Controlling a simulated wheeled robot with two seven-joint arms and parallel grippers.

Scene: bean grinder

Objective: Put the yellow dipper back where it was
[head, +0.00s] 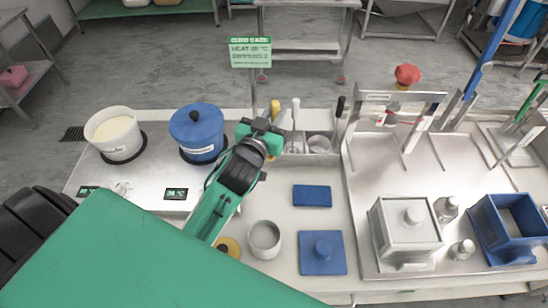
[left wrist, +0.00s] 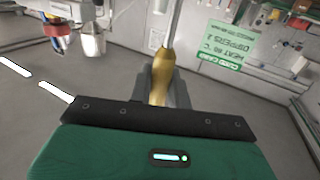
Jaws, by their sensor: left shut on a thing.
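My left gripper (head: 265,135) is shut on the handle of the yellow dipper (head: 275,108), at the left end of the steel dipper holder (head: 333,158). In the left wrist view my gripper (left wrist: 163,88) has its fingers on both sides of the yellow handle (left wrist: 159,72). The dipper's lower end is hidden in the head view, so I cannot tell whether it is inside the holder. A white-handled dipper (head: 295,108) and a black-handled dipper (head: 340,106) stand upright at the holder. My right gripper is not in view.
A green sign (head: 250,52) rises behind.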

